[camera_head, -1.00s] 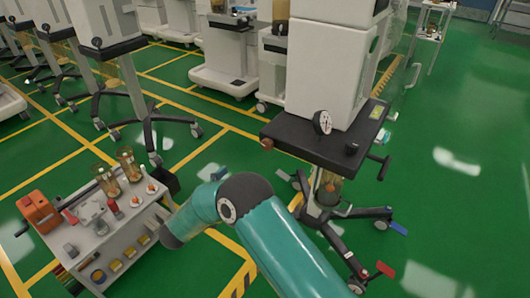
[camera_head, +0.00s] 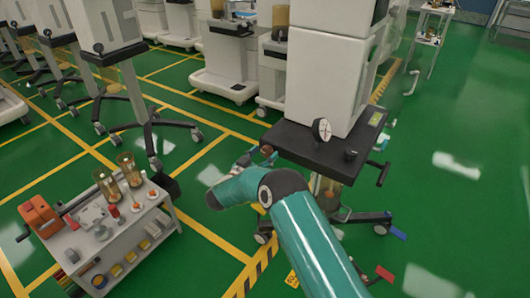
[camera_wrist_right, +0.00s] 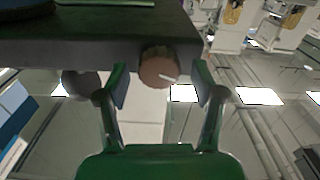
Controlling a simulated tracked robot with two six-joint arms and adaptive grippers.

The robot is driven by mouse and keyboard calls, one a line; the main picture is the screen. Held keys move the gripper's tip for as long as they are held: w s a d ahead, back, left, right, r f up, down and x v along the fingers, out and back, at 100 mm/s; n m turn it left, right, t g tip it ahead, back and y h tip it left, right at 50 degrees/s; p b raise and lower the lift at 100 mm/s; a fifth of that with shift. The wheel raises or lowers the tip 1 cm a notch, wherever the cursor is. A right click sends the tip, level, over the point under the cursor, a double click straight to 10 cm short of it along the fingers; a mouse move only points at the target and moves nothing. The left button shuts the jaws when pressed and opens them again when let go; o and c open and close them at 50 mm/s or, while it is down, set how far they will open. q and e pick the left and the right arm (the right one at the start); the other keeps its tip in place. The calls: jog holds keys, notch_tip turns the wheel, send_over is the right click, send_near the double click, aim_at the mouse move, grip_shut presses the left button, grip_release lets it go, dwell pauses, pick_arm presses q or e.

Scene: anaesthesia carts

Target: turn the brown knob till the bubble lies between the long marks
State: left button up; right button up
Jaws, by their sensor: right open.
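The brown knob (camera_wrist_right: 158,72) sticks out from the edge of the dark table top (camera_wrist_right: 90,42) in the right wrist view. My right gripper (camera_wrist_right: 160,82) is open, with one green finger on either side of the knob and a gap on both sides. In the head view the right gripper (camera_head: 252,158) is at the left corner of the table top (camera_head: 310,150), small and partly hidden by my arm. A small yellow-green plate (camera_head: 376,118) lies on the table top at the right; no bubble or marks can be made out. My left gripper is out of view.
A round dial (camera_head: 322,130) stands on the table top before a big white cabinet (camera_head: 330,80). A white trolley (camera_head: 120,240) with jars and an orange box is at the lower left.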

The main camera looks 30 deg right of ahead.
jog(key=shift+w+d, duration=0.15)
jog(key=shift+d, duration=0.25)
jog(key=shift+c, duration=0.2)
jog(key=c, duration=1.1)
jog(key=shift+f+m+b, duration=0.15)
jog(key=shift+m+b, duration=0.45)
jog(key=shift+b, duration=0.35)
jog(key=m+b, duration=0.8)
jog(key=b, duration=0.3)
jog(key=shift+f, duration=0.1)
jog(key=shift+m+b, duration=1.35)
jog(key=shift+m, duration=0.05)
